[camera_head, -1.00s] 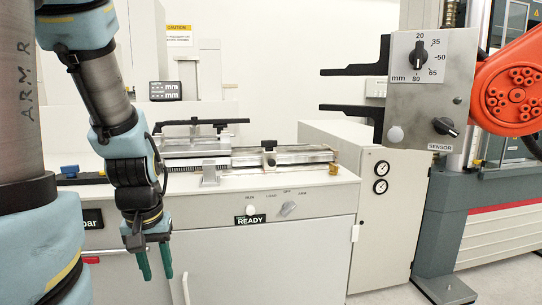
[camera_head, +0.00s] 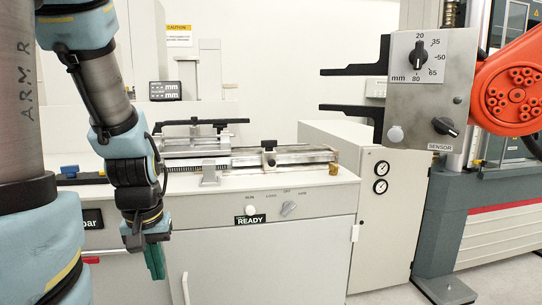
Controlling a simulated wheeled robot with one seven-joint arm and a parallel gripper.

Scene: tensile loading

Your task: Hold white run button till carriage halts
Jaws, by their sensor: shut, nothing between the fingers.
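The white run button (camera_head: 250,210) sits on the front panel of the bench, under a small "RUN" mark and just above a dark "READY" sign (camera_head: 250,220). My gripper (camera_head: 156,274) hangs in front of the bench, left of the button and lower in the picture. It points down, its green fingers are together, and it is apart from the button. On the bench top, a small dark-topped block (camera_head: 268,156), perhaps the carriage, sits on a metal rail (camera_head: 300,155). Which part is the carriage is not certain.
A grey selector knob (camera_head: 288,208) is right of the button. A sensor box (camera_head: 425,95) with dark prongs and dials hangs at upper right beside an orange arm (camera_head: 510,85). A cabinet with two gauges (camera_head: 382,168) stands right of the bench (camera_head: 270,265).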

